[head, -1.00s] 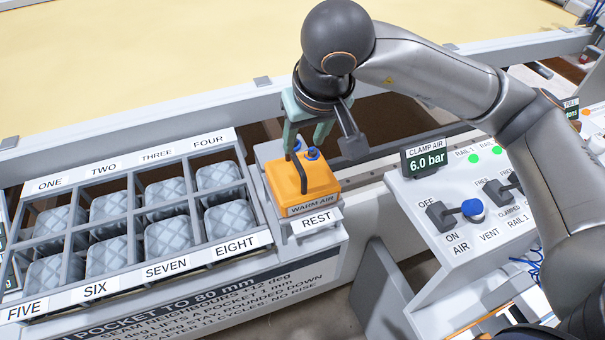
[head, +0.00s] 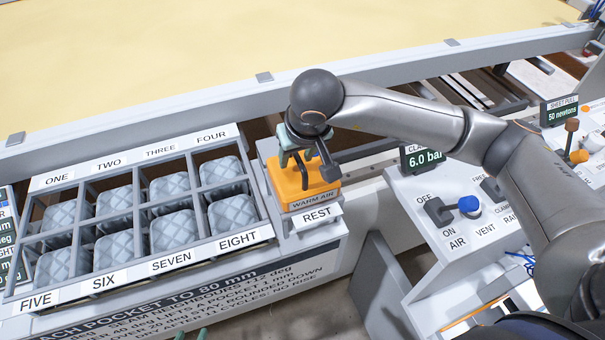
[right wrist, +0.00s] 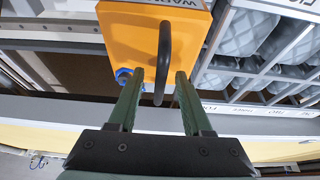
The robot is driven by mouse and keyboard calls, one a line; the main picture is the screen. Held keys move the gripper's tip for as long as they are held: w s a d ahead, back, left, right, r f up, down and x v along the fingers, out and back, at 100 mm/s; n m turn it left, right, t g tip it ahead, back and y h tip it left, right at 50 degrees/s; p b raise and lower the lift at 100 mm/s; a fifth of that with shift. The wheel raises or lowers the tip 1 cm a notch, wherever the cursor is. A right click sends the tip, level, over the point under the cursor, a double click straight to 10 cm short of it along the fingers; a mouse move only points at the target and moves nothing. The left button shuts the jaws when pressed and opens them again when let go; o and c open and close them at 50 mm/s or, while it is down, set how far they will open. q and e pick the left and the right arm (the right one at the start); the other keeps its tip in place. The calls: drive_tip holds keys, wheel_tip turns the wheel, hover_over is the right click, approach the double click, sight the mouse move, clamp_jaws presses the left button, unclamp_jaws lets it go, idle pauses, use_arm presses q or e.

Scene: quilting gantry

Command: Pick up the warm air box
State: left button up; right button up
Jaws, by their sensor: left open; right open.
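The orange warm air box (head: 325,180) sits on the stand labelled REST (head: 330,219), right of the pocket tray. It has a dark arched handle, seen clearly in the right wrist view (right wrist: 164,60), and a blue fitting (right wrist: 123,75). My right gripper (head: 293,170) is open and low over the box top. In the right wrist view its green fingers (right wrist: 158,76) stand on either side of the handle, with gaps visible.
The tray (head: 142,220) of quilted grey pads, with numbered compartments, stands just left of the box. The clamp air panel (head: 410,205) with levers is at the right. A grey rail (head: 230,95) and yellow sheet (head: 200,45) lie behind.

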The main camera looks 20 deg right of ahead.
clamp_jaws()
drive_tip(key=shift+r, duration=0.1)
idle(1.2)
